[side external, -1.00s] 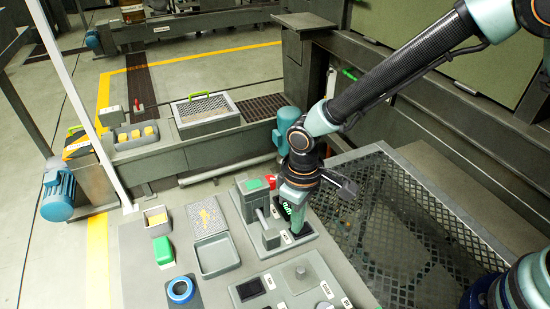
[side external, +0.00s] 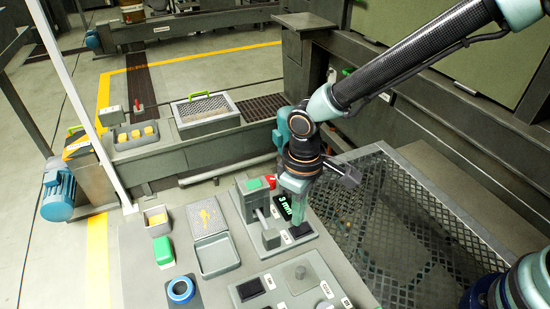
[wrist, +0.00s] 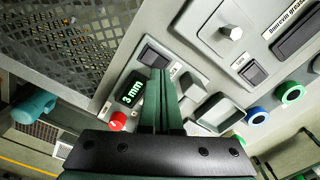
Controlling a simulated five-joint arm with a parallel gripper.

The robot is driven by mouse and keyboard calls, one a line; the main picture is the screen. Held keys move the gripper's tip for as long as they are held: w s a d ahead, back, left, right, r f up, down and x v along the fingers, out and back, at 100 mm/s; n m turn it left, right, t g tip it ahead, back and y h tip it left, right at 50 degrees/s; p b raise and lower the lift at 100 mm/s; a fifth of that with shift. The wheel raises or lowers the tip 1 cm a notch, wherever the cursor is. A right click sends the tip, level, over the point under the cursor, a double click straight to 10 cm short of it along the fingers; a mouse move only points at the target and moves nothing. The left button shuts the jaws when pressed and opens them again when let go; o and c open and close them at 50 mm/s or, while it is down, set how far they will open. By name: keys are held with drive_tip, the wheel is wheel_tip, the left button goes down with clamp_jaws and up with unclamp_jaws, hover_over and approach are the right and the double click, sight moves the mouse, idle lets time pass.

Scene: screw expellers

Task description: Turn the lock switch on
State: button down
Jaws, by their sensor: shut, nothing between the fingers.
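My gripper (side external: 298,215) points down over the small grey panel (side external: 240,206) with the lit display. In the wrist view my gripper (wrist: 159,74) has its two dark green fingers shut together with nothing between them. Their tips are beside a dark rocker switch (wrist: 151,55), which also shows in the side view (side external: 299,230). I cannot tell whether they touch it. The label by this switch is too small or covered to read, so I cannot tell for sure that it is the lock switch. The display (wrist: 131,92) reads 3 mm.
A red knob (wrist: 118,121) and a green button (side external: 254,184) sit at the panel's far end. A grey lever (side external: 269,238) stands beside the fingers. A mesh platform (side external: 400,220) lies right.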

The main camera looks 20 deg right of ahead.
drive_tip(key=shift+r, duration=1.9)
drive_tip(key=d+r+m+t, duration=0.2)
drive_tip(key=d+r+m, duration=0.1)
drive_tip(key=d+r, duration=0.85)
drive_tip(key=s+d+r+m+t, duration=0.1)
drive_tip(key=s+d+r, duration=0.1)
drive_tip(key=d, duration=0.4)
drive_tip(key=s+d+r+m+t, duration=0.2)
drive_tip(key=s+d, duration=0.1)
drive_tip(key=d, duration=0.3)
drive_tip(key=shift+s+d+r+t, duration=0.25)
drive_tip(key=shift+s+d+t, duration=0.05)
drive_tip(key=shift+s+d, duration=0.05)
